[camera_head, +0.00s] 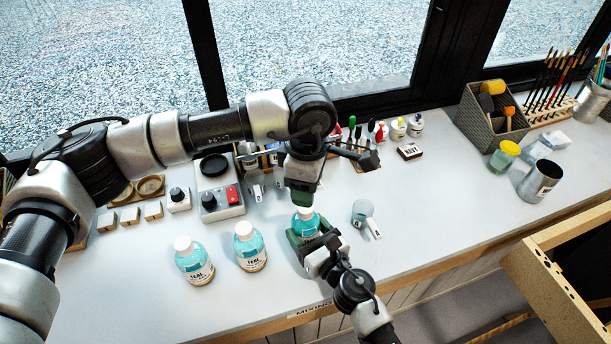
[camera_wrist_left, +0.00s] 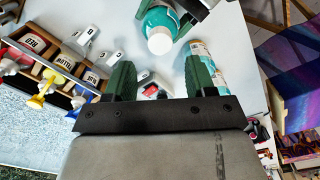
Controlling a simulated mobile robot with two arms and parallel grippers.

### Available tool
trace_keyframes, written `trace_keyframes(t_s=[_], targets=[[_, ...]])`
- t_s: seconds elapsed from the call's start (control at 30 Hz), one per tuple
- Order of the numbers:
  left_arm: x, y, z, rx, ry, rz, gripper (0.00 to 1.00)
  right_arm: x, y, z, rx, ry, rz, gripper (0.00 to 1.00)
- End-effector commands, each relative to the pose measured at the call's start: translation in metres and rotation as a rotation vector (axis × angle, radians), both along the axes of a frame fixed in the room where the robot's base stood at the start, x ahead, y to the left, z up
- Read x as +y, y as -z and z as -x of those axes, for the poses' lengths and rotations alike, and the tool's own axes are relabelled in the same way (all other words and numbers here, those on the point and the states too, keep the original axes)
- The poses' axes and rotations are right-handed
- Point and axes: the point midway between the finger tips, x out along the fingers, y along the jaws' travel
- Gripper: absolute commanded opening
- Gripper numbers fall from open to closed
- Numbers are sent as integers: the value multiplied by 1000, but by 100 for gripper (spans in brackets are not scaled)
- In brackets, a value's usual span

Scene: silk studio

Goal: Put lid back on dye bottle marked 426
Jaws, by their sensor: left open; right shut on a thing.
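Three teal dye bottles stand near the table's front: a left one (camera_head: 194,264), a middle one (camera_head: 249,248) and a right one (camera_head: 307,226). Each shows a white top; the number 426 is not readable on any. My right gripper (camera_head: 312,240) is shut around the body of the right bottle, which also shows in the left wrist view (camera_wrist_left: 158,22). Its white lid (camera_wrist_left: 160,41) appears seated on the neck. My left gripper (camera_head: 302,192) is open and empty just above this bottle, fingers pointing down. In the wrist view the lid is beyond the gap between its fingers (camera_wrist_left: 160,68).
A grey device with a red switch (camera_head: 219,203) and small blocks stand behind the bottles. A basket (camera_head: 490,118), a yellow-lidded jar (camera_head: 504,157) and a metal cup (camera_head: 540,181) are at the right.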

Motion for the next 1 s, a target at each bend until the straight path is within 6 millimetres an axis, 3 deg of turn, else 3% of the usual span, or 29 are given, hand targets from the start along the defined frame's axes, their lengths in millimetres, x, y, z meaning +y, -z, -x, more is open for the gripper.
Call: trace_keyframes(t_s=[0.3,0.5,1.0], targets=[[2,-9,0,2,-643,1,55,0,0,0,0,0,0,0],[3,-12,-1,1,-896,0,55,0,0,0,0,0,0,0],[3,-13,-1,1,-981,-1,55,0,0,0,0,0,0,0]])
